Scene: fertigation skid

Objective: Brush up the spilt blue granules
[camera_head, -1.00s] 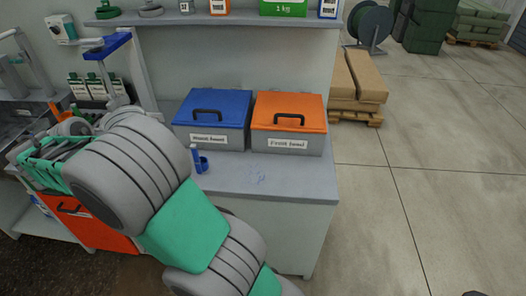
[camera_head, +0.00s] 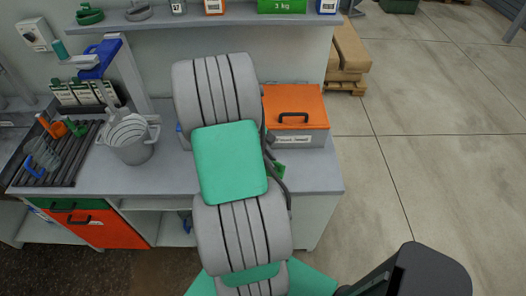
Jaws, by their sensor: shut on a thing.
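My arm (camera_head: 230,165) stands across the middle of the picture, over the right part of the grey bench (camera_head: 165,178). My gripper's fingers and whatever they hold are hidden behind it. A dark curved part and a small green piece (camera_head: 279,168) show at the arm's right edge; I cannot tell what they belong to. The blue granules are hidden behind the arm. The blue-lidded bin is almost wholly covered. The orange-lidded bin (camera_head: 297,108) stands on the bench to the right of the arm.
A grey bucket (camera_head: 130,142) stands on the bench left of my arm. A dark ribbed tray (camera_head: 50,155) with orange and blue tools lies further left. A shelf (camera_head: 210,22) runs above the bench. Open floor (camera_head: 440,150) lies to the right.

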